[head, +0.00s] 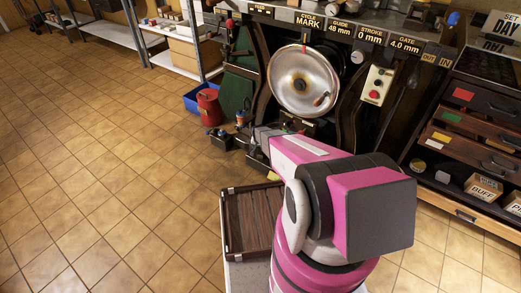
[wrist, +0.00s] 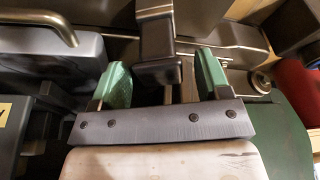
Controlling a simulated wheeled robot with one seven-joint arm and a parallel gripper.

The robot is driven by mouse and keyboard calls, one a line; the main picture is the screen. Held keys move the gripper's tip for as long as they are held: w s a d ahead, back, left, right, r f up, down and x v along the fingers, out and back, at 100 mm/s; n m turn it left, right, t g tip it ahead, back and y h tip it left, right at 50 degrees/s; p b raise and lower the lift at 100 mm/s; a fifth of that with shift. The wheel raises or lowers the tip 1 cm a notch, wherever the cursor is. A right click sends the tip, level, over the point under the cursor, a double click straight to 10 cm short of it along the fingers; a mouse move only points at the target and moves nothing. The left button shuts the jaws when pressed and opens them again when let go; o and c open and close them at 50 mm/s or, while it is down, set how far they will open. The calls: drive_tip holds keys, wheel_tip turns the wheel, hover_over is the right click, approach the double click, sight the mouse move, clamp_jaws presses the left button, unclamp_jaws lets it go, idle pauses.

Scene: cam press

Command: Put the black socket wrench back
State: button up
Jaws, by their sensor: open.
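I cannot make out the black socket wrench for certain in either view. In the wrist view my gripper (wrist: 160,82) has its two green fingers apart. A dark metal bar with a blocky end (wrist: 158,48) reaches down between the fingers; I cannot tell what it belongs to or whether it touches them. In the head view my pink arm reaches toward the foot of the press, and it hides the gripper. The press has a round shiny metal disc (head: 298,80) and a pale control box (head: 376,85) with a red button.
A slatted brown wooden tray (head: 226,225) lies low beside my arm. A red can (head: 208,107) and a blue bin (head: 192,97) stand left of the press. A drawer cabinet (head: 490,130) with boxes stands at right. The tiled floor at left is clear.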

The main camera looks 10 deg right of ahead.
drive_tip(key=s+r+n+g, duration=0.1)
drive_tip(key=s+r+n, duration=0.1)
drive_tip(key=s+r, duration=1.3)
drive_tip(key=s+r+n+g+y, duration=0.1)
drive_tip(key=s+r+n+g, duration=0.1)
drive_tip(key=s+r, duration=1.2)
wheel_tip(320, 180, up, 8)
drive_tip(key=shift+s+r, duration=0.2)
drive_tip(key=shift+s, duration=0.2)
